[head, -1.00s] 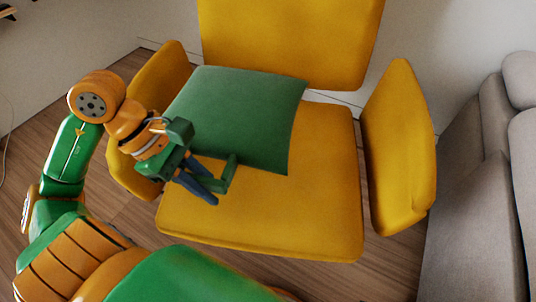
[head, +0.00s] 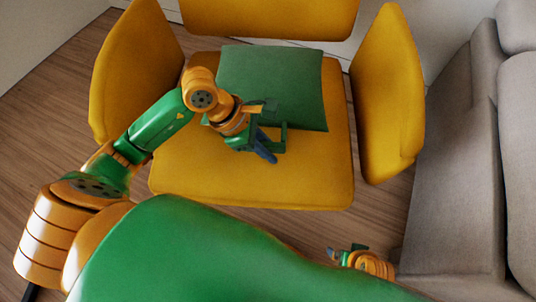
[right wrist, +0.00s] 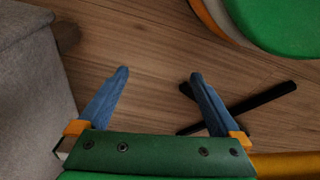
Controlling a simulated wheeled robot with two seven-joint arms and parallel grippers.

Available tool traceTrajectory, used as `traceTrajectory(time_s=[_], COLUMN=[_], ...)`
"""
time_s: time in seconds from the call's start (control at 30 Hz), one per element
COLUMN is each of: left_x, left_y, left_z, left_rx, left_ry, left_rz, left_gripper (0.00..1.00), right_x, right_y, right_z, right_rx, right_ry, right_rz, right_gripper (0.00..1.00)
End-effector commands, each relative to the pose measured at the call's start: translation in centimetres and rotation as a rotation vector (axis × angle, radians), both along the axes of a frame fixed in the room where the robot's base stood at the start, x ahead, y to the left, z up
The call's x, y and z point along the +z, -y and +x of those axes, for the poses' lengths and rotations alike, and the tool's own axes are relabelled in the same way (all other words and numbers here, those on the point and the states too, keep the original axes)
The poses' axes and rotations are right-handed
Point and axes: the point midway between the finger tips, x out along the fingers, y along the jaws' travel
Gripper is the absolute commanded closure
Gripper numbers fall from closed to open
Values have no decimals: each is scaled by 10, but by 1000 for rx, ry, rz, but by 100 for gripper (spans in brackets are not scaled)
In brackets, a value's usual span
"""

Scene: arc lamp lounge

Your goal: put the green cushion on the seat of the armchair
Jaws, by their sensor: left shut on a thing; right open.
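The green cushion (head: 285,85) is over the rear and middle of the yellow armchair's seat (head: 250,185), in the head view. It looks nearly flat, but I cannot tell whether its whole underside touches the seat. My left gripper (head: 268,148) is at the cushion's front left part and is shut on it; the gripped edge is partly hidden by the gripper. My right gripper is low at the front right in the head view (head: 345,255), beside the chair. In the right wrist view it is open and empty (right wrist: 158,77) above the wooden floor.
The armchair has a left armrest (head: 140,70), a right armrest (head: 387,95) and a backrest (head: 270,15). A grey sofa (head: 455,190) stands close on the right. Wooden floor (head: 60,120) is clear at the left.

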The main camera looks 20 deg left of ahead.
Motion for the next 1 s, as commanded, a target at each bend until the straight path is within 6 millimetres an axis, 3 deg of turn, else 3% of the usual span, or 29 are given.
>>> traceTrajectory(time_s=[0.03,0.1,0.37,0.4,0.5,0.83,1.0], left_x=[-14,-24,-27,-27,-27,-23,7], left_y=[0,-1,-1,-2,-2,-4,-19], left_z=[-1,-1,-1,-1,-1,-2,-6], left_rx=[1,2,2,1,1,1,2], left_ry=[-4,-4,-1,-2,-2,-2,1], left_rz=[-1,-1,1,1,1,1,6], left_gripper=[100,100,100,75,53,53,53], right_x=[3,13,24,24,24,25,5], right_y=[-1,-1,-2,-2,-2,-2,0], right_z=[4,7,8,8,8,8,0], right_rx=[-1,-1,-2,-2,-2,-2,1], right_ry=[11,17,17,17,17,18,-3], right_rz=[2,4,6,6,6,5,-1], right_gripper=[0,0,0,0,0,0,0])
